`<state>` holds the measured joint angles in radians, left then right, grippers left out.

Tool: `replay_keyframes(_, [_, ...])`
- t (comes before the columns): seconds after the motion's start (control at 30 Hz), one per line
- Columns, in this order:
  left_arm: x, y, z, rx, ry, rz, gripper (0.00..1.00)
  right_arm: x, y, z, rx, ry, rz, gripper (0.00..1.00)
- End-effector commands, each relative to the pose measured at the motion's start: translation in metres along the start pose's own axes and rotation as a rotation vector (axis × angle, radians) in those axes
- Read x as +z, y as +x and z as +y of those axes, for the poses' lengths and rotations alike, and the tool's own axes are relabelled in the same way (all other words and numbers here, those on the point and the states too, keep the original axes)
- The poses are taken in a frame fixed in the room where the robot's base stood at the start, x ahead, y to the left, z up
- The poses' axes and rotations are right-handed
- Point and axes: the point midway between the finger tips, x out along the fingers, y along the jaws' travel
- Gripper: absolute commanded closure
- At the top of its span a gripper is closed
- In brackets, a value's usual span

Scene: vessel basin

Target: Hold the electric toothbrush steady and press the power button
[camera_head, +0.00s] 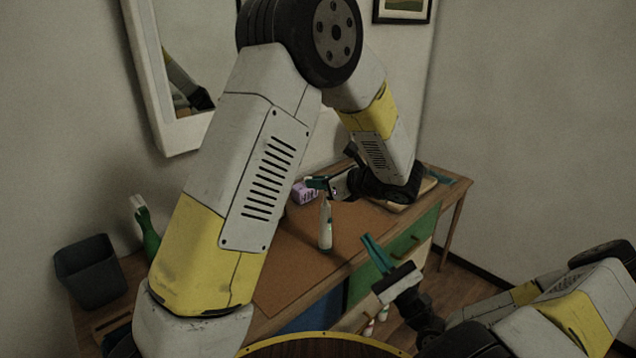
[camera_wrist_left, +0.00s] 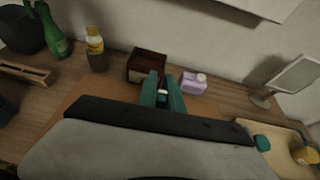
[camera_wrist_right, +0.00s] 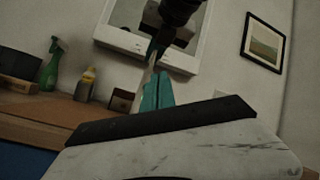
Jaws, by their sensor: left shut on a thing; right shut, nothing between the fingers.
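The electric toothbrush (camera_head: 325,228), white with a dark strip on its handle, is upright in the head view. My left gripper (camera_head: 319,183) is shut on its upper part. In the left wrist view a small white bit of the toothbrush (camera_wrist_left: 163,92) shows between the teal fingers (camera_wrist_left: 163,88). My right gripper (camera_head: 376,253) is shut and empty, to the right of the toothbrush and apart from it. Its teal fingertips show in the right wrist view (camera_wrist_right: 158,90), below my left gripper (camera_wrist_right: 153,48). I cannot make out the power button.
A brown mat (camera_head: 290,262) covers the desk middle. A dark bin (camera_head: 88,272), a green spray bottle (camera_head: 146,228) and a yellow bottle (camera_wrist_left: 94,42) are left. A tray (camera_wrist_left: 285,140) lies right.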

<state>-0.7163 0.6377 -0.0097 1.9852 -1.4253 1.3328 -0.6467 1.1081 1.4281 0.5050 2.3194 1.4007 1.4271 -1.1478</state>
Motion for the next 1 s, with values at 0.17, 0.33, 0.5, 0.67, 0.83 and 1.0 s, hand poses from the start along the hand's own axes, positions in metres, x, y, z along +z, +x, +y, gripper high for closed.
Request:
replay_keyframes(0.17, [0.0, 0.0, 0.0, 0.0, 0.0, 0.0, 1.0, 0.001, -0.005, 0.0, -0.108, 0.104, 0.018, 1.0])
replay_keyframes(0.33, [0.0, 0.0, 0.0, 0.0, 0.0, 0.0, 1.0, -0.003, 0.002, 0.003, -0.126, 0.119, 0.02, 1.0])
replay_keyframes(0.5, [0.0, 0.0, 0.0, 0.0, 0.0, 0.0, 1.0, -0.011, 0.02, 0.012, -0.124, 0.119, 0.019, 1.0])
replay_keyframes(0.67, [0.0, 0.0, 0.0, 0.0, 0.0, 0.0, 1.0, -0.02, 0.04, 0.02, -0.122, 0.117, 0.017, 1.0])
replay_keyframes(0.83, [0.0, 0.0, 0.0, 0.0, 0.0, 0.0, 1.0, -0.028, 0.056, 0.028, -0.122, 0.116, 0.018, 1.0])
replay_keyframes(1.0, [0.0, 0.0, 0.0, 0.0, 0.0, 0.0, 1.0, -0.033, 0.066, 0.032, -0.122, 0.117, 0.019, 1.0])
